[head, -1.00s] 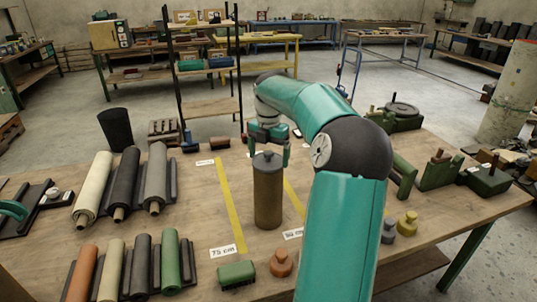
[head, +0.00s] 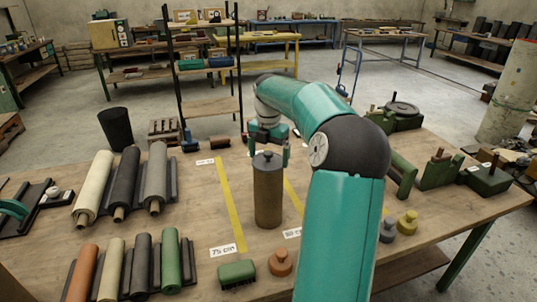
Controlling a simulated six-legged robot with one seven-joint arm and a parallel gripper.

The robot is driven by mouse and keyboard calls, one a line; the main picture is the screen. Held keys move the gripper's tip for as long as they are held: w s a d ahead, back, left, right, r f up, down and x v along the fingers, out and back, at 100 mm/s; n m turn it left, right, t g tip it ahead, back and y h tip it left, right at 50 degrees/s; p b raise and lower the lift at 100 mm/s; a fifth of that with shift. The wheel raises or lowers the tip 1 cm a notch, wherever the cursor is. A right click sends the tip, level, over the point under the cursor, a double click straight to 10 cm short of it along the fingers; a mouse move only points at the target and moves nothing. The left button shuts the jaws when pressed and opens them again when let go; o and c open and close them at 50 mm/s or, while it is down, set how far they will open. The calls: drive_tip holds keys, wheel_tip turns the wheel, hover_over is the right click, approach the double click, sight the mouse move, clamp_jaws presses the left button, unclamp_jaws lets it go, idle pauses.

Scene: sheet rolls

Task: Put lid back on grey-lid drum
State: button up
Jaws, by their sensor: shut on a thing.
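A tall brown drum (head: 268,197) stands upright on the wooden workbench between two yellow tape lines. A grey lid (head: 264,162) with a small knob is at the drum's top, level and in line with it. I cannot tell whether a thin gap lies between lid and rim. My gripper (head: 268,151) points down over the drum and is shut on the grey lid. The finger contact is small and partly hidden.
Dark, cream and grey rolls (head: 124,185) lie on racks at the left. A green brush (head: 237,274) and an orange knobbed weight (head: 281,262) are in front of the drum. Grey and yellow weights (head: 407,223) and green fixtures (head: 440,172) stand at the right.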

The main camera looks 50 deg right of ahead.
idle(0.4)
drive_tip(key=o, duration=0.6)
drive_tip(key=shift+r, duration=0.15)
drive_tip(key=shift+r, duration=3.35)
clamp_jaws()
drive_tip(key=shift+f, duration=0.35)
